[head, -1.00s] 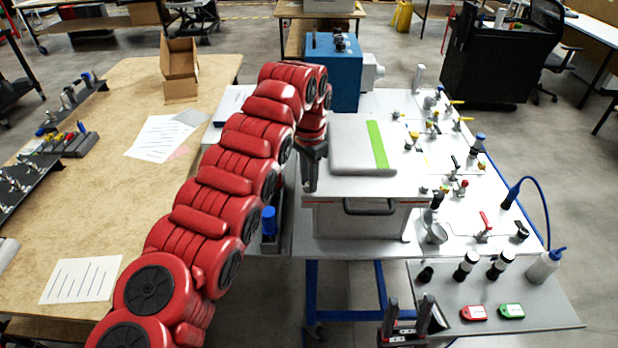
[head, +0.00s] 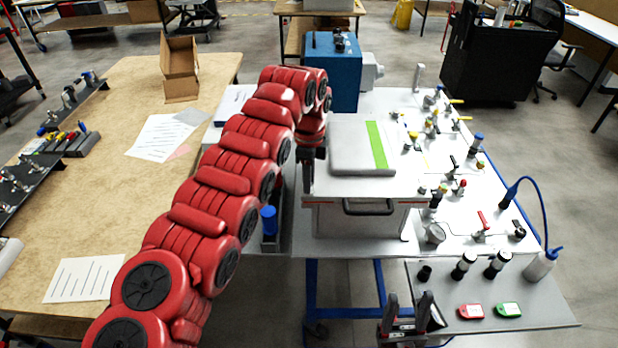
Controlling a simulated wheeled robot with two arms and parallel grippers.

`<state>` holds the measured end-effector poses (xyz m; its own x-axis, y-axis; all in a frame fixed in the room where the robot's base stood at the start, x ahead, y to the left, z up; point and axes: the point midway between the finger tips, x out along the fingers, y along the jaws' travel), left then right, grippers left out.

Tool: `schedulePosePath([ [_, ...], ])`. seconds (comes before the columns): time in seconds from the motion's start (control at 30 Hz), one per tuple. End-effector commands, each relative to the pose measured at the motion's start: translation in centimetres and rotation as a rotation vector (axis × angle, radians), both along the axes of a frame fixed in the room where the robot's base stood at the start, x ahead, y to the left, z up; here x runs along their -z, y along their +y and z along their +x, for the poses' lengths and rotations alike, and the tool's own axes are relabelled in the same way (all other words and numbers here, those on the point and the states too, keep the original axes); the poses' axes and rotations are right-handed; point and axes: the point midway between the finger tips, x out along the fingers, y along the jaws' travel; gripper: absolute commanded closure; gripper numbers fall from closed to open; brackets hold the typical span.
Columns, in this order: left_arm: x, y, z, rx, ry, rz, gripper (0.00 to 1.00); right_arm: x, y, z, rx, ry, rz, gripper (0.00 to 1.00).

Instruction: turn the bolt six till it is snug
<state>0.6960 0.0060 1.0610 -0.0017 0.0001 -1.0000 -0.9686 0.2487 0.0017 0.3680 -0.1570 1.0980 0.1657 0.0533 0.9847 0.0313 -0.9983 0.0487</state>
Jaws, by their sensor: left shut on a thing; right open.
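My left gripper (head: 308,178) points down at the left edge of the grey box-shaped unit (head: 345,218), beside its raised lid block (head: 350,150) with a green stripe. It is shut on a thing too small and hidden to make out. I cannot pick out bolt six; the gripper and red arm cover that left edge. My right gripper (head: 410,312) is low in front of the bench, open and empty, with its two fingers pointing up and apart.
A blue box (head: 333,75) stands behind the unit. Valves and fittings (head: 440,130) crowd the white bench on the right. A blue-topped item (head: 268,222) stands left of the unit.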

Motion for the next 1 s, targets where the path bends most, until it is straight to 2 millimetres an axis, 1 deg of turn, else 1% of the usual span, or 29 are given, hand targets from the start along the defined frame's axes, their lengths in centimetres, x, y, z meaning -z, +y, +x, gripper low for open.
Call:
schedulePosePath([
  [0.03,-0.3,0.0,0.1,0.042,-0.006,-0.001,1.0,-0.2,0.0,0.0,0.0,0.0,0.0,0.45],
  [1.0,-0.3,0.0,0.2,0.962,-0.008,0.001,1.0,-1.3,0.0,0.0,0.0,0.0,0.0,0.45],
])
